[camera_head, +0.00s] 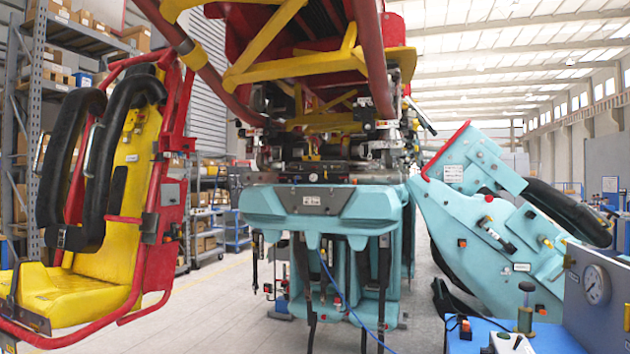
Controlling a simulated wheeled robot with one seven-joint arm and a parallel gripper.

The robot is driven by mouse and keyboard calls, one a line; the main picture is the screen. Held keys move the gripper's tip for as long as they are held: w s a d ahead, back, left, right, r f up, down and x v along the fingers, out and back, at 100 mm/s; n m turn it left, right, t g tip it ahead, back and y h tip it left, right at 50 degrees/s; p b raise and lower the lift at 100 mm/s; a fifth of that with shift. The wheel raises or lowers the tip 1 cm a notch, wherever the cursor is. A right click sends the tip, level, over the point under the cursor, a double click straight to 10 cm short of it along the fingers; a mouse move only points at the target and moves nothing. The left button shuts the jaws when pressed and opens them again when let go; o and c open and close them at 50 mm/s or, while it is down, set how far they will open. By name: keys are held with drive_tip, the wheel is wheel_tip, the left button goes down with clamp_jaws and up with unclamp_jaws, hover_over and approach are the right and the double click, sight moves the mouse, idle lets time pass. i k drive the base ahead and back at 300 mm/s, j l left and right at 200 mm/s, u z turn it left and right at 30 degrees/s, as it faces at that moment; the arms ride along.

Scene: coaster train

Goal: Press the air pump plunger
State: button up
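A small pump-like part with a round dark knob on a thin stem (526,289) and a brass-coloured body (525,319) stands upright at the lower right, on a blue surface (470,335). It looks like the air pump plunger, and the knob sits clear above the body. A blue-grey panel with a round pressure gauge (596,285) stands just right of it. A light-coloured block with a dark knob (512,343) is partly cut off below. My gripper is not in view.
A teal coaster car (310,205) hangs in the middle under a red and yellow track. A yellow and red seat (115,220) is at the left, and a tilted teal seat (490,225) is behind the pump. A blue hose (345,300) hangs centrally. Open floor (225,310) lies between.

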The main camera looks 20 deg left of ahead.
sight(526, 287)
drive_tip(key=i+l, duration=0.15)
drive_tip(key=i, duration=0.35)
drive_tip(key=i+l, duration=0.15)
drive_tip(key=i, duration=0.35)
drive_tip(key=i+l, duration=0.15)
drive_tip(key=i, duration=0.4)
drive_tip(key=i+l, duration=0.15)
drive_tip(key=i, duration=0.35)
